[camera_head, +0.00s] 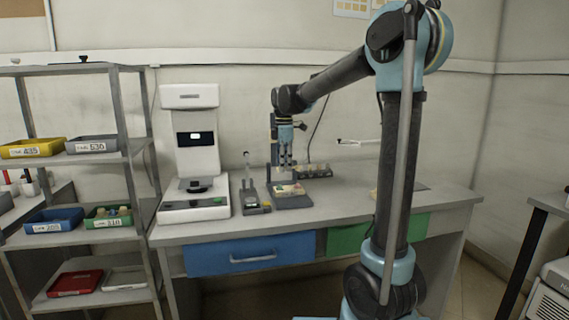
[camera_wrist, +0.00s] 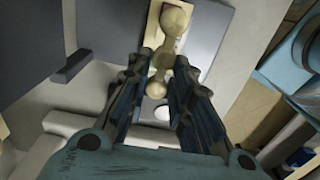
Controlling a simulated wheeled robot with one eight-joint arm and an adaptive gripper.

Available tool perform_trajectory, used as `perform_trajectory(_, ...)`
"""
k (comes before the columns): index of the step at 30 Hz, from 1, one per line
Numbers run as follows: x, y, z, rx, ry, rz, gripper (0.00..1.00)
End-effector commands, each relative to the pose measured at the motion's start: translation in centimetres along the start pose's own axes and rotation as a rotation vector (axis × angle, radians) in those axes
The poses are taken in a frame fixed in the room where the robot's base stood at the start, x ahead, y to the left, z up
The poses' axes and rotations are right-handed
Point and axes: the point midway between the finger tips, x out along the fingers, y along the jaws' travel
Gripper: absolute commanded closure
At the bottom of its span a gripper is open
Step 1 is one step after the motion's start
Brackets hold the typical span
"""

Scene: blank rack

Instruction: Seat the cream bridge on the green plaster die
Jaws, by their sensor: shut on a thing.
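The cream bridge (camera_wrist: 163,60), a row of rounded lumps, is between the fingertips of my gripper (camera_wrist: 160,75) in the wrist view. The fingers are shut on its middle, and its far end sticks out beyond them. In the head view my gripper (camera_head: 286,163) points down just above a small grey tray (camera_head: 293,203) on the bench. Small pale, greenish and pinkish pieces sit on this tray. They are too small to tell which is the green plaster die, and I cannot make out the die in the wrist view.
A dark rack (camera_head: 316,173) with several small pieces stands behind the tray. A grey stand (camera_head: 252,199) and a white machine (camera_head: 193,160) are to the left. Shelves with bins (camera_head: 32,148) stand far left. The bench (camera_head: 335,207) is clear to the right of the tray.

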Motion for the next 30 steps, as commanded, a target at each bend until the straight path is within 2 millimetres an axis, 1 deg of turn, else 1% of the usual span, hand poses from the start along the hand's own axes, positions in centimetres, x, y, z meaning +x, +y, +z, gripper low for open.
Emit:
perform_trajectory(9, 2.6, 0.0, 0.0, 0.000, 0.000, 0.000, 0.98)
perform_trajectory(15, 3.8, 0.0, 0.0, 0.000, 0.000, 0.000, 0.98)
perform_trajectory(21, 4.3, 0.0, 0.0, 0.000, 0.000, 0.000, 0.98)
perform_trajectory(30, 4.3, 0.0, 0.0, 0.000, 0.000, 0.000, 0.98)
